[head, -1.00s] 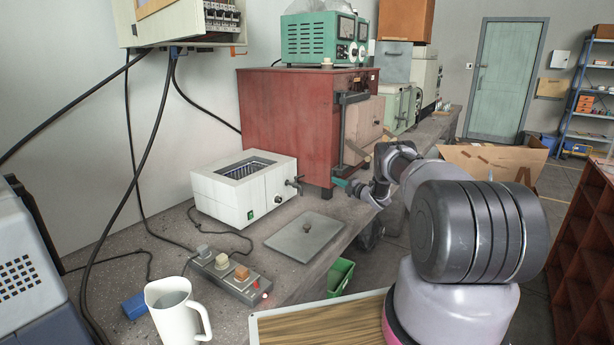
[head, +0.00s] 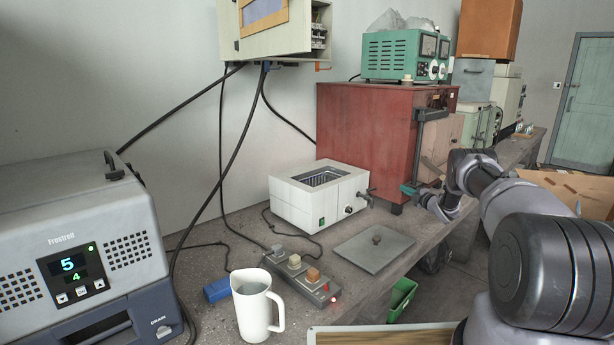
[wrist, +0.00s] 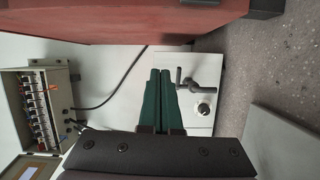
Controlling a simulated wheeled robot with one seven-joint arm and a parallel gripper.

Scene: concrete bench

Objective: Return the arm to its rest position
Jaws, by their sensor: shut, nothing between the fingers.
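My gripper (head: 408,189) is at the end of my arm, over the bench near the front of the red cabinet (head: 362,135) and to the right of the white bath (head: 300,207). In the wrist view my gripper's two dark green fingers (wrist: 160,100) lie side by side, closed together with nothing between them. Behind them in that view is the white side of the bath with its tap (wrist: 205,86). My arm reaches in from the right of the head view, bent at the wrist.
A flat grey lid (head: 362,250) lies on the bench before the bath. A white jug (head: 254,312), a power strip (head: 320,290) and a blue block (head: 217,291) are nearer. A machine with a lit display (head: 80,255) stands left. Black cables (head: 205,190) hang along the wall.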

